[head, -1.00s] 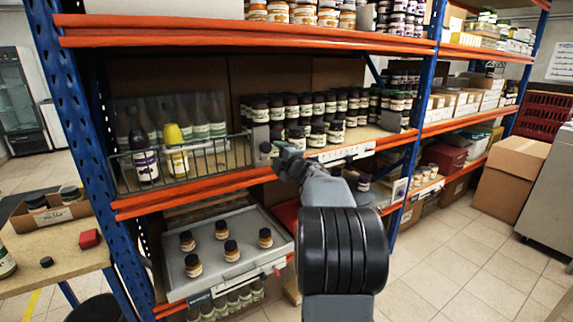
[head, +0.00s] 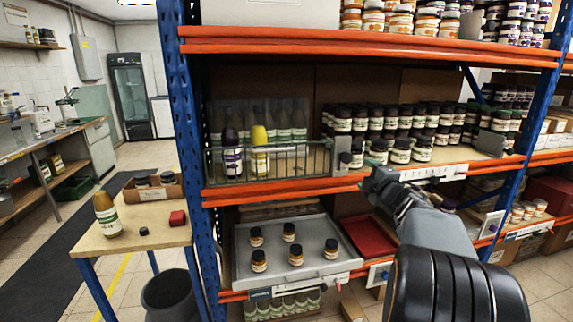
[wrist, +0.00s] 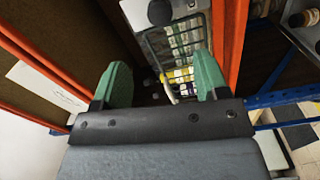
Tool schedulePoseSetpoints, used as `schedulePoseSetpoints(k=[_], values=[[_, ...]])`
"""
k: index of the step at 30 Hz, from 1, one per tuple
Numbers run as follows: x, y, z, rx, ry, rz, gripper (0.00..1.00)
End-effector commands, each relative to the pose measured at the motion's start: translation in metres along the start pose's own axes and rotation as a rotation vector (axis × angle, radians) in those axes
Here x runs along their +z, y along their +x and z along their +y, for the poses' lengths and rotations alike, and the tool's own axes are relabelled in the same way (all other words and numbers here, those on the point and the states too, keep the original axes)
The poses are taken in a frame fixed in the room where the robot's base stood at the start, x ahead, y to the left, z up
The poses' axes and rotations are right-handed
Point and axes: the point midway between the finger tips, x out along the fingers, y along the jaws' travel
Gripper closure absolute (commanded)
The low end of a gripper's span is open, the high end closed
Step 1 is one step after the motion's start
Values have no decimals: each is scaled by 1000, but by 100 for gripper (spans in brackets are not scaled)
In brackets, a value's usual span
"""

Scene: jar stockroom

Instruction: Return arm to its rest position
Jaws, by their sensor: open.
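My gripper shows in the wrist view (wrist: 163,85) with its two green fingers apart and nothing between them. In the head view my arm reaches in from the lower right, and the gripper (head: 372,180) is in front of the orange middle shelf beam, right of the wire basket (head: 290,160). The basket holds a dark bottle (head: 232,155) and a yellow bottle (head: 260,152). Whether the fingers touch anything on the shelf cannot be told.
Rows of dark jars (head: 400,125) stand on the middle shelf. A grey tray (head: 275,271) with several small jars is below, beside a red tray (head: 368,236). A wooden table (head: 130,237) with a bottle (head: 107,215) stands left. Blue uprights (head: 186,150) frame the rack. Floor is open at far left.

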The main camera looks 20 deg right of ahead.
Motion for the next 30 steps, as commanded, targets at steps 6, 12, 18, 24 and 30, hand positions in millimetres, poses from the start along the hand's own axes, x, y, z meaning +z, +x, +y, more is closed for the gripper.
schedulePoseSetpoints(k=[6, 12, 18, 24, 30], values=[[12, 0, -4, -20, 46, -68, 33], [67, -30, -52, -108, 373, -472, 33], [12, -97, -106, -310, 840, -894, 33], [-110, -176, -140, -642, 1134, -1119, 33], [-204, -235, -136, -905, 1190, -1105, 33]])
